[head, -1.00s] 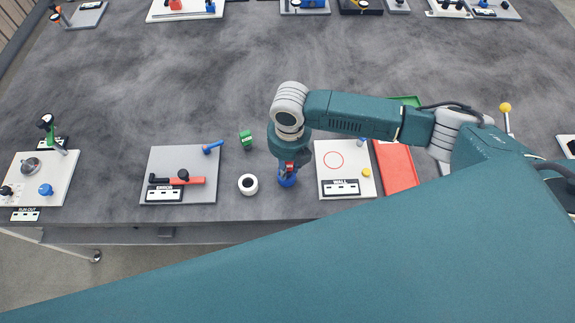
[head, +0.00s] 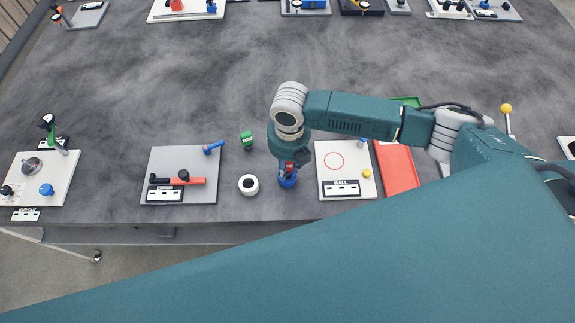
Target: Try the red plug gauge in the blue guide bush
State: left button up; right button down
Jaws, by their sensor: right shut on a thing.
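The blue guide bush (head: 288,182) stands on the grey table between a white ring and the plate marked WALL. My right gripper (head: 289,170) points down directly above the bush. It is shut on the red plug gauge (head: 290,164), of which only a small red part shows between the fingers. The lower end of the gauge is hidden by the fingers and the bush. I cannot tell whether it is inside the bush or just over it. My left gripper is not in view.
The grey ERROR plate (head: 181,161) lies farther left. The WALL plate (head: 335,188) and a red tray (head: 397,168) are on the right.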

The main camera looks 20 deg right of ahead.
jog(key=shift+f, duration=0.4)
dwell(0.3)
jog(key=shift+r, duration=0.1)
jog(key=shift+r, duration=0.35)
dwell(0.8)
